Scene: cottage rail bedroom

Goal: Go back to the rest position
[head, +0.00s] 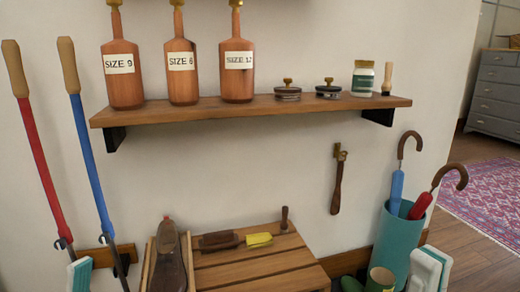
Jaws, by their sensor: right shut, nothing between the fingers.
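My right gripper (431,266) shows at the bottom right, white and teal, its fingers shut and empty. It is in front of the lower right of the teal umbrella stand (397,240) in the picture; I cannot tell the gap. My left gripper (80,274) shows only in part at the bottom left, below the red-handled tool, and its opening cannot be made out. Both arms are mostly out of the picture.
A wall shelf (250,108) holds three wooden bottle-like forms, two small tins and a jar. Long-handled tools (90,150) stand at left. A slatted wooden bench (255,265) carries brushes. Umbrellas (396,190) stick up at right.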

